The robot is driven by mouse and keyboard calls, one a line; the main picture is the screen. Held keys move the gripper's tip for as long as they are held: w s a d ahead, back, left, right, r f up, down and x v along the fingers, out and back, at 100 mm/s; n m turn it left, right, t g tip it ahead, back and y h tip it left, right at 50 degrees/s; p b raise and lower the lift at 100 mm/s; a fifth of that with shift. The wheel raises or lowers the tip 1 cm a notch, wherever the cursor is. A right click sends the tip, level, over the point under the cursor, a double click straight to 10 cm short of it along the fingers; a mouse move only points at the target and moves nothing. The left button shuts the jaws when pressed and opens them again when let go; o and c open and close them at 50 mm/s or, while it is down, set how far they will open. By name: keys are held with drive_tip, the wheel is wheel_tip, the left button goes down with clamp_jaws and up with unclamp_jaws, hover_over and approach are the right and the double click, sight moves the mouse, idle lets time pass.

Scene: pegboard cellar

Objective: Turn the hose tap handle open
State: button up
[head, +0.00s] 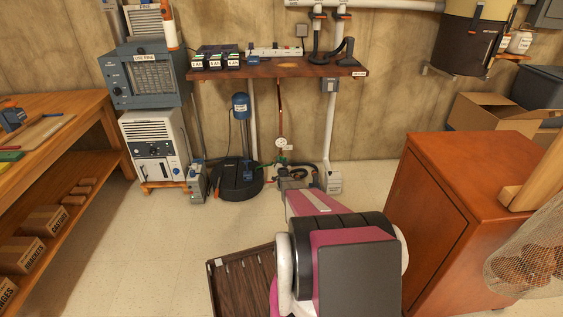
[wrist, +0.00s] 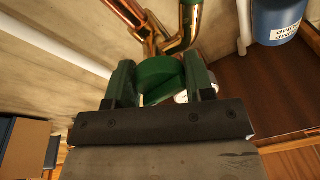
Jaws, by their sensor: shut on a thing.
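The green tap handle (wrist: 158,72) shows in the wrist view, at the end of copper pipework (wrist: 178,42). My gripper (wrist: 157,82) is shut on this handle, with one dark finger on each side of it. The tap body behind the handle is mostly hidden by the handle and the fingers. In the head view a copper pipe (head: 281,108) runs down the wall to a round white gauge (head: 281,142). My arm reaches toward the foot of that pipe, and the grip itself is too small and covered to make out there.
A dark round tub (head: 237,182) and a blue pump-like unit (head: 241,106) stand left of the pipe. A wall shelf (head: 290,68) hangs above. An orange-brown cabinet (head: 470,190) stands close on the right, a workbench (head: 50,130) on the left.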

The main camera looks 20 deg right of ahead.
drive_tip(key=shift+m+h, duration=0.4)
drive_tip(key=shift+m, duration=0.8)
drive_tip(key=o, duration=0.9)
drive_tip(key=v, duration=1)
drive_tip(key=shift+s, duration=0.4)
drive_tip(key=shift+a, duration=0.1)
